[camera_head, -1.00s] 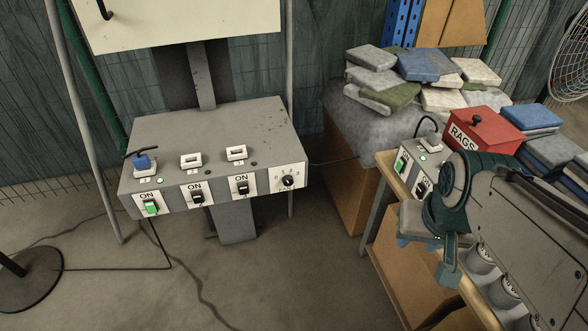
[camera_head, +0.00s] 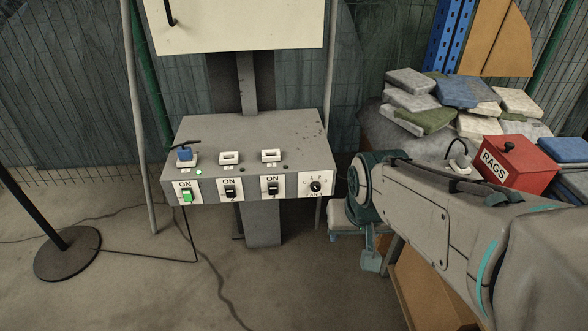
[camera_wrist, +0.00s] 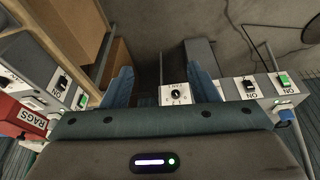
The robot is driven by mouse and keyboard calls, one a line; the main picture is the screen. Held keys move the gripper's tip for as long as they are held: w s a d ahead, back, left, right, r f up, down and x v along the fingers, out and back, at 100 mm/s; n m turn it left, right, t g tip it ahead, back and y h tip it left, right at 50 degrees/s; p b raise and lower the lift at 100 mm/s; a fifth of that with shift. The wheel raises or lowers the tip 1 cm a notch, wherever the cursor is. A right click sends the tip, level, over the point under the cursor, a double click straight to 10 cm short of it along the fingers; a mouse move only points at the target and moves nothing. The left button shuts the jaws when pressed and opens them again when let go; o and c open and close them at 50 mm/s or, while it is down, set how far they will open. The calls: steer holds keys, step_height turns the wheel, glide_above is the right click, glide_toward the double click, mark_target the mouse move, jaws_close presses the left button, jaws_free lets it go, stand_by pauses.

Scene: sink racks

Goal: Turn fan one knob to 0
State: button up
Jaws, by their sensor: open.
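The fan one knob (camera_head: 315,187) is a small black dial on a white plate at the right end of the grey control box's (camera_head: 240,140) front. The plate carries numbers around the knob; its pointer is too small to read surely. In the wrist view the knob (camera_wrist: 176,94) shows beyond my gripper (camera_wrist: 160,70), between the two blue fingers and nearer the right one. The fingers are spread, empty and apart from the knob. In the head view my arm is right of the box, and the fingers are largely hidden.
Three ON switches line the box front; the left one (camera_head: 186,193) is green, the others black. A blue plug (camera_head: 184,154) stands on top. A stand base (camera_head: 67,254) is at left. A red RAGS box (camera_head: 511,165) and stacked cloths (camera_head: 440,100) are at right.

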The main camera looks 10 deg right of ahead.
steer(key=w+f+m+t+b, duration=0.9)
steer(key=w+f+m+t, duration=0.5)
steer(key=w+f+m, duration=0.7)
steer(key=f+m, duration=0.2)
steer(key=m, duration=0.1)
steer(key=shift+w+t, duration=0.3)
steer(key=shift+w, duration=0.1)
steer(key=shift+w+b, duration=0.15)
steer(key=shift+b, duration=0.95)
